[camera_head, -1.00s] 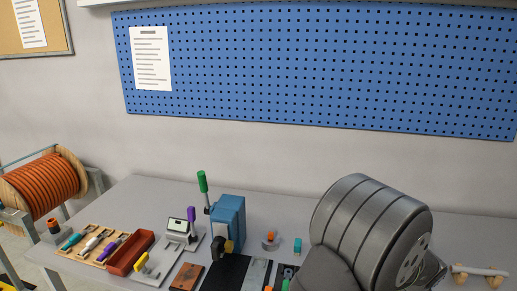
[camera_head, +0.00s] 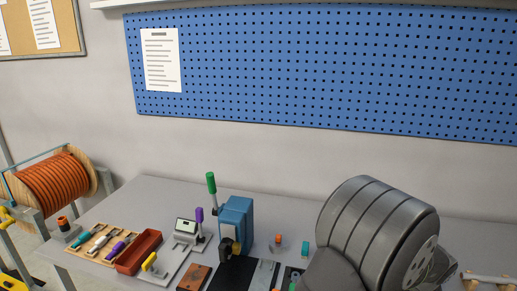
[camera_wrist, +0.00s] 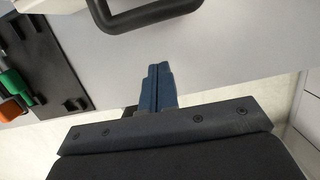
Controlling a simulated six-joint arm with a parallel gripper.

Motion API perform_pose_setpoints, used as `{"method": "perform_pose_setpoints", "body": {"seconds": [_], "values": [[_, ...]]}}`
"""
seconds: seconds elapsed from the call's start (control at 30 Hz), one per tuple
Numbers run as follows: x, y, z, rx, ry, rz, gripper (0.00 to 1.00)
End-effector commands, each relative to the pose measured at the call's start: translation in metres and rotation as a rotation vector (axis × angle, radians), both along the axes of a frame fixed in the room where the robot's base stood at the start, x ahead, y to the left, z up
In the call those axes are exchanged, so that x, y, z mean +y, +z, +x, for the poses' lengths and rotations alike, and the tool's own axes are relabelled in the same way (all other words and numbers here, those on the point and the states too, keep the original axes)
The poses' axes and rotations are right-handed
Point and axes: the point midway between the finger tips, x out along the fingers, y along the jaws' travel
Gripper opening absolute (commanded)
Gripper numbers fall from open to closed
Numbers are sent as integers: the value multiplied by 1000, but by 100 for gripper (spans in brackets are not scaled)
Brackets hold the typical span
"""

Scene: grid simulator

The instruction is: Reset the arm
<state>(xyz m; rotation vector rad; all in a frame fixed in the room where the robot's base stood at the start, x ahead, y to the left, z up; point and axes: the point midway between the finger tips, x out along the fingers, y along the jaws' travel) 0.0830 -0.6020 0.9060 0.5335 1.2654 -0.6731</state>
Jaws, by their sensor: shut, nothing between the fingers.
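My gripper (camera_wrist: 160,88) shows in the wrist view, its two dark blue fingers pressed together with nothing between them. The fingertips point at the pale table (camera_wrist: 235,45), just below a black handle (camera_wrist: 160,16). I cannot tell how far the fingers are from the table. In the head view my large grey arm link fills the lower right, and the gripper itself is hidden there.
The table (camera_head: 275,205) carries a blue press (camera_head: 235,220) with a green-tipped lever, a red bin (camera_head: 138,252) and a wooden tool tray (camera_head: 92,232). An orange cable spool (camera_head: 52,183) stands at left. A blue pegboard (camera_head: 330,70) hangs behind.

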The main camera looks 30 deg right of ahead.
Motion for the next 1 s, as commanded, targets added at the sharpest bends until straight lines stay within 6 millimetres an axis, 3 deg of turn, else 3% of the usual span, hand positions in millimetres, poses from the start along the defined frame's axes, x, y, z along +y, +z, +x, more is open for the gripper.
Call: {"method": "perform_pose_setpoints", "body": {"seconds": [0.47, 0.6, 1.0], "values": [[17, 94, -17, 0, 1, -3, 0], [13, 59, -11, 1, 2, 6, 0], [-4, -13, 5, 0, 3, 4, 0]]}}
